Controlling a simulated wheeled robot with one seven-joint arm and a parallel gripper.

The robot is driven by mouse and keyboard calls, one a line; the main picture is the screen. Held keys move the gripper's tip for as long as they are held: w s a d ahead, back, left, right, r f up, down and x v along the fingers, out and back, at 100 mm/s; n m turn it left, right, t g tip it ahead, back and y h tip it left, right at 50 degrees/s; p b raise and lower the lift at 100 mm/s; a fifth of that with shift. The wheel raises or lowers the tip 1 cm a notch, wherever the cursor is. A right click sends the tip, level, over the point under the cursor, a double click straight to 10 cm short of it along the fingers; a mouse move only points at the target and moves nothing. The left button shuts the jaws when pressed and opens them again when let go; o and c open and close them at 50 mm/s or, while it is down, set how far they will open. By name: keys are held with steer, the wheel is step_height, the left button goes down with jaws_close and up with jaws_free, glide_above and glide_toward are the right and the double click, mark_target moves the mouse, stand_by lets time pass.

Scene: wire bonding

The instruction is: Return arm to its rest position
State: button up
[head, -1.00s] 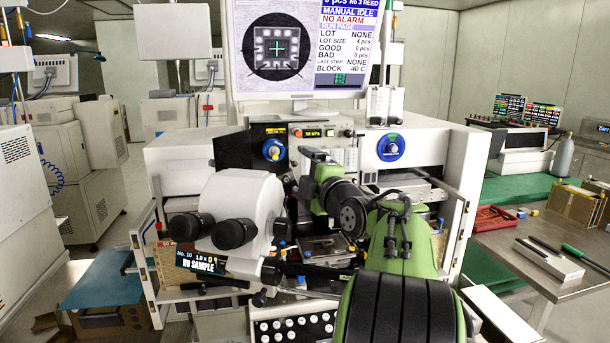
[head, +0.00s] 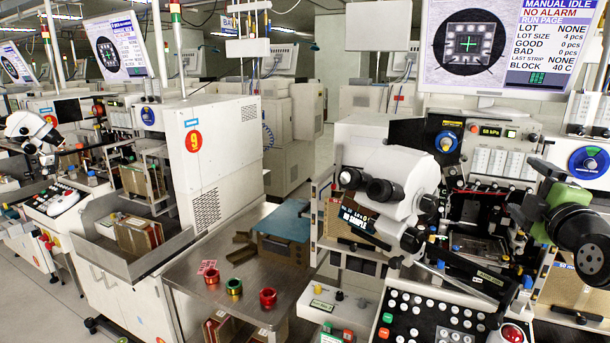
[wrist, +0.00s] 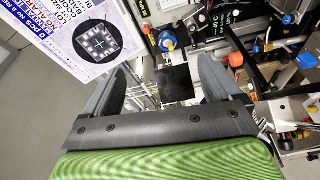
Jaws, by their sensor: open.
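My gripper (wrist: 165,92) shows in the wrist view, with its two grey fingers spread wide apart. Nothing is held between the fingers; a black square face and parts of the wire bonder lie beyond them. In the head view my green and black arm (head: 575,225) is at the right edge, in front of the wire bonder (head: 480,235).
The bonder's white microscope (head: 395,185) and button panel (head: 440,322) stand left of my arm. A metal side table (head: 200,268) holds red and green spools (head: 234,287) and a blue-topped box (head: 285,225). A monitor (head: 500,45) is above. Open floor shows at the far left.

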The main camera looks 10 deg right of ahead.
steer(key=s+a+f+m+g+y+p, duration=0.1)
steer(key=a+f+m+g+y+p, duration=0.15)
steer(key=a, duration=0.85)
steer(key=s+a+f+m+g+y+p, duration=0.1)
steer(key=s+a+m+g+y+p, duration=0.15)
steer(key=a, duration=0.85)
steer(key=s+a+f+m+g+p, duration=0.2)
steer(key=s+a+f+m+g, duration=0.1)
steer(key=s, duration=0.7)
steer(key=s+a+f+m+g+y+p, duration=0.1)
steer(key=s+a+f+m+g+p, duration=0.2)
steer(key=s+a+f, duration=0.3)
steer(key=s+a+m, duration=0.1)
steer(key=s+a, duration=0.1)
steer(key=s, duration=0.2)
steer(key=shift+a+m+g, duration=0.15)
steer(key=shift+m+g, duration=0.25)
steer(key=shift+r, duration=0.1)
steer(key=shift+c, duration=0.2)
